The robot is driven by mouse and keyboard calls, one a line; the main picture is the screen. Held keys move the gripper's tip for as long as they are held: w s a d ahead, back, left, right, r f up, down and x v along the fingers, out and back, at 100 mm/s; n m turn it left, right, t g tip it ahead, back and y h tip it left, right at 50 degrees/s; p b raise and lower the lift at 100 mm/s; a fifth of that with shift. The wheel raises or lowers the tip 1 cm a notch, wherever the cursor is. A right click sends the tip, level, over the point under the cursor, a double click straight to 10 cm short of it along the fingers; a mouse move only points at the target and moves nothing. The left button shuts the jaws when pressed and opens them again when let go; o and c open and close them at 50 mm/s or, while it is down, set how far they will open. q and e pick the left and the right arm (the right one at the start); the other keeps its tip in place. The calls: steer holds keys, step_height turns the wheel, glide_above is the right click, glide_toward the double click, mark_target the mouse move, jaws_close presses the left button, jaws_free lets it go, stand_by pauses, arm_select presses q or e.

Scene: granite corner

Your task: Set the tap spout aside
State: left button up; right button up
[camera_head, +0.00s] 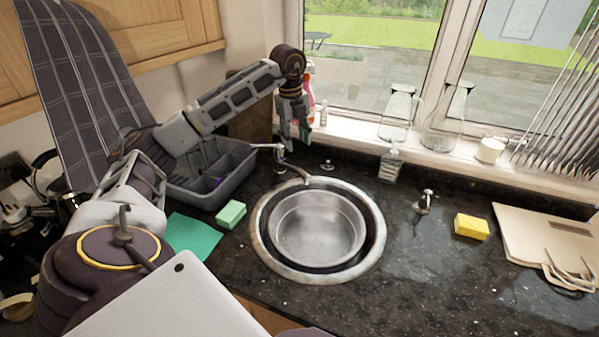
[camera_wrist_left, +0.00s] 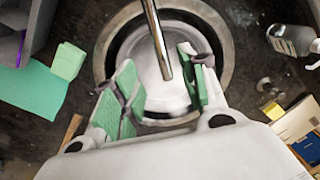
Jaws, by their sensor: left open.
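The metal tap spout (camera_head: 296,170) rises from the back left rim of the round sink (camera_head: 262,240) and reaches out over it in the head view. My left gripper (camera_head: 294,139) points down, just above and behind the tap, with its fingers apart. In the left wrist view the spout (camera_wrist_left: 157,40) is a shiny bar coming from the top edge, and its end appears between the open fingers (camera_wrist_left: 160,72) with green pads. I see no clear contact with either pad. The bowl of the sink lies below. My right gripper is not in view.
A grey dish rack (camera_head: 208,191) stands left of the tap. A green sponge (camera_head: 231,214) and green cloth (camera_head: 190,238) lie left of the sink. Glass jugs (camera_head: 398,112) line the windowsill.

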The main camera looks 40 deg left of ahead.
mark_target(299, 169)
arm_select(q)
steer(key=shift+w+d+f+p, duration=0.1)
steer(key=shift+w+f+p, duration=0.1)
steer(key=shift+f, duration=2.1)
steer(key=shift+w+d+f+p, duration=0.1)
steer(key=shift+w+f+p, duration=0.15)
steer(key=shift+f, duration=2.05)
steer(key=shift+w+f+p, duration=0.2)
steer(key=shift+f, duration=2.1)
jaws_close()
